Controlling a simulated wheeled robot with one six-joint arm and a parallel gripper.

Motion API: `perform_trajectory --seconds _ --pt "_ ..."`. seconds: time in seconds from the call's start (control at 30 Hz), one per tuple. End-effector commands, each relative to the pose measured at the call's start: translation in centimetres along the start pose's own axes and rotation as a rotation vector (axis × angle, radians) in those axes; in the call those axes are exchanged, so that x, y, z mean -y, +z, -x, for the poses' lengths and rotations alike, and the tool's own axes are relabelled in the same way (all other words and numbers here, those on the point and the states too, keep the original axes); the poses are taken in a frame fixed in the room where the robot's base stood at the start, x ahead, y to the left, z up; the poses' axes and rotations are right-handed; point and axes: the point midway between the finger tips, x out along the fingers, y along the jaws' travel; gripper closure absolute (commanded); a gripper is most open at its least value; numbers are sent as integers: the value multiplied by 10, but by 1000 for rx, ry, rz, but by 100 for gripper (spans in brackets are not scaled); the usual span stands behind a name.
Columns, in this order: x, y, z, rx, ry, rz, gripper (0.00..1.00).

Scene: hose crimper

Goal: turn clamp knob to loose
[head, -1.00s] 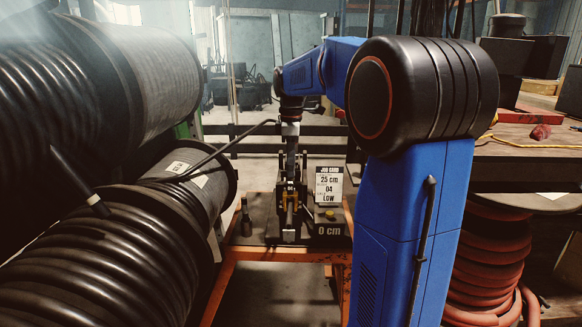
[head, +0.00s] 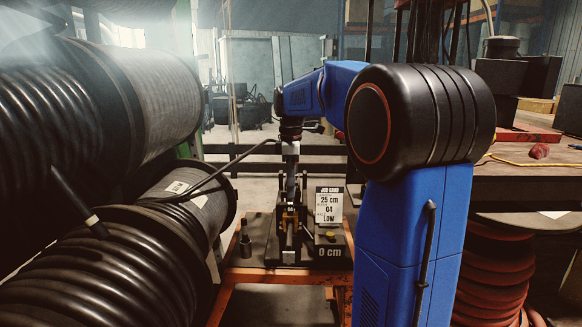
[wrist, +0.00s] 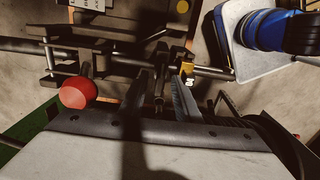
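The crimper (head: 290,254) stands on an orange-framed stand in the middle of the head view. My gripper (head: 290,195) points down over it; its fingertips blend with the dark parts there. In the wrist view, a red ball knob (wrist: 78,92) on a dark lever lies left of my gripper (wrist: 160,95), apart from it. Dark bars and a small yellow part (wrist: 187,68) of the crimper lie near the fingers. I cannot tell which part is the clamp knob, whether the fingers touch it, or how wide they are open.
A job card (head: 328,205) reads 25 cm, 04, LOW, above a box (head: 328,252) showing 0 cm. A dark bottle-like item (head: 245,240) stands left of the crimper. Large hose reels (head: 110,265) fill the left side. A cluttered bench (head: 525,150) is at right.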

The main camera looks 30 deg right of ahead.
Motion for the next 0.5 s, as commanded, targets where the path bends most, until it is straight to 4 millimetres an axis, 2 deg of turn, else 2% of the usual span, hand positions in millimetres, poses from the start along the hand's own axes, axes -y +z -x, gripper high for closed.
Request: perform_trajectory --seconds 0.17,0.5 --pt "0 0 25 -1 3 0 70" --pt "-1 0 92 -1 2 0 70"
